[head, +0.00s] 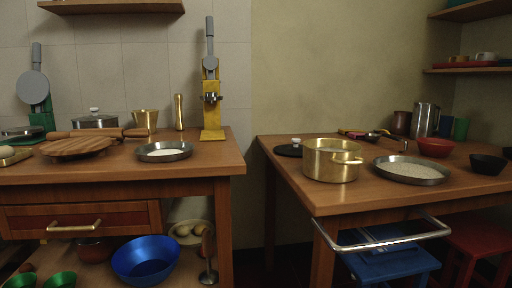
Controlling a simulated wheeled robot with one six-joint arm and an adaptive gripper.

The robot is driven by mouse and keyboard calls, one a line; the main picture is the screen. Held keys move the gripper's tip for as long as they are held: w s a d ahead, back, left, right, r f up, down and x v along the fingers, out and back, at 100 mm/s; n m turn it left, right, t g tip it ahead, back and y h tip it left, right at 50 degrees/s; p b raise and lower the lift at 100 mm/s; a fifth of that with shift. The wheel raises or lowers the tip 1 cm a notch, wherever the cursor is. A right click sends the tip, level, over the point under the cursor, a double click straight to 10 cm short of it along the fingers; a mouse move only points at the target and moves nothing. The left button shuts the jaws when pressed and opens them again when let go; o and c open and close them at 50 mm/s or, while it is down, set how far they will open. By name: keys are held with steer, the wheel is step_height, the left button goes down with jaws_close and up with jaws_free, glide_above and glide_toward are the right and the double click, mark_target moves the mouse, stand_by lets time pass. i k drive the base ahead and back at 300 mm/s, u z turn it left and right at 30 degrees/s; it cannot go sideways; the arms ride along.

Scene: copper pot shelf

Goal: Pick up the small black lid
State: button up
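A small black lid (289,150) with a pale knob lies on the right wooden table (291,173), near its left edge. A brass pot (331,160) stands in front of it and to its right, close to it in the picture. My gripper is not in view.
A steel pan of grain (411,170), a red bowl (435,147) and a black bowl (488,164) stand right of the pot. A metal rail (384,241) juts from the table's front. A gap separates it from the left counter (212,157), which holds a yellow press (212,115).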

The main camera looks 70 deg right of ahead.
mark_target(295, 149)
steer(key=i, duration=0.6)
steer(key=z, duration=2.5)
